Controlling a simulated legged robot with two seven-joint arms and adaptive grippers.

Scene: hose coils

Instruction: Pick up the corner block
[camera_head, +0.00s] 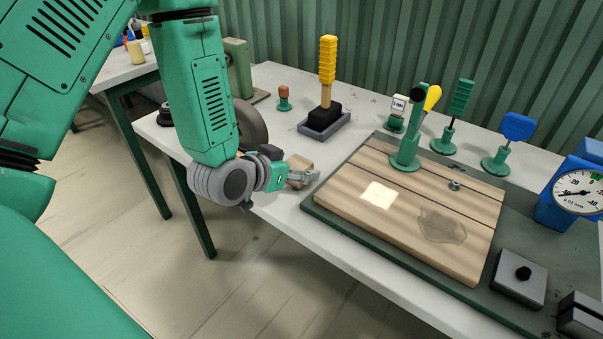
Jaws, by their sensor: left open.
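A small tan block (298,161) lies on the grey table near its front-left edge, just behind my left gripper. It may be the corner block; most of it is hidden by the gripper, so its full shape does not show. My left gripper (312,177) is open, low over the table, with its fingers pointing right toward the wooden board. I cannot tell whether it touches the block. My right gripper is not in view.
A wooden board (345,200) on a green base (318,208) lies right of the gripper. A yellow-handled brush (327,75) stands in a grey tray (345,124) behind. Green-based stands, a dial gauge (577,191) and a grey block (519,278) are farther right.

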